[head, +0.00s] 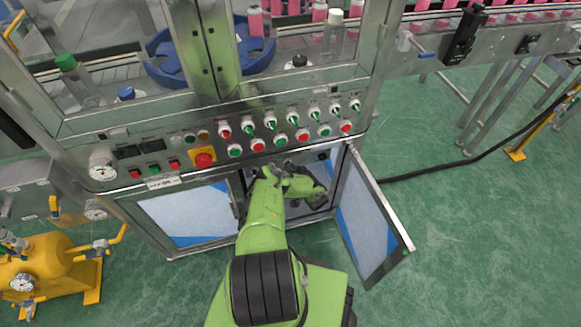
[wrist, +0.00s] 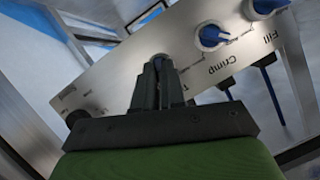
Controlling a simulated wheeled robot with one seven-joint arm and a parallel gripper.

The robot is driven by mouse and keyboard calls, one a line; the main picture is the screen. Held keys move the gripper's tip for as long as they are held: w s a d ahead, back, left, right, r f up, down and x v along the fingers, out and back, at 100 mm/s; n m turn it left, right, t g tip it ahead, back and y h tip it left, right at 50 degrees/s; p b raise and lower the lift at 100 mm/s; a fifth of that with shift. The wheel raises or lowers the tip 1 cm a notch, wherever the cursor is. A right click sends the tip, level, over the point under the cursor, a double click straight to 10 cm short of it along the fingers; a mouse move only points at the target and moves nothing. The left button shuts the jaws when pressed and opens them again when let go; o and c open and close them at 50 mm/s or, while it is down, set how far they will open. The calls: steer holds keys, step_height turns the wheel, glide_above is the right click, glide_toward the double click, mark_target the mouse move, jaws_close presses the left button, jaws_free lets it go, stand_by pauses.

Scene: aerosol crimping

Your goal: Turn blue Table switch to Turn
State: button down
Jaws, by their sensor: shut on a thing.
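The blue Table switch (wrist: 160,61) is on a silver panel (wrist: 110,85) in the wrist view. It is mostly hidden by my gripper (wrist: 158,72), whose two dark fingers are shut around it. Only a little blue shows between the fingertips, and the switch's label is covered except for its first letter, so its setting cannot be told. In the head view my gripper (head: 285,168) reaches into the open cabinet under the front control panel, and the switch is hidden there.
The blue Crimp switch (wrist: 212,37) and Fill switch (wrist: 266,5) sit beside it on the same panel. The open cabinet door (head: 368,220) stands to the right of my arm. Metal framing closely surrounds the panel. Green floor right of the door is largely clear.

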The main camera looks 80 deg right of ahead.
steer(key=shift+s+f+m+t+y+b, duration=0.15)
steer(key=shift+m+t+b, duration=0.35)
steer(key=shift+m+b, duration=0.25)
steer(key=shift+f+m+t+y+b, duration=0.15)
steer(key=shift+m+t+b, duration=0.35)
steer(key=shift+m+b, duration=0.25)
steer(key=shift+r, duration=0.1)
steer(key=c, duration=1.2)
jaws_free()
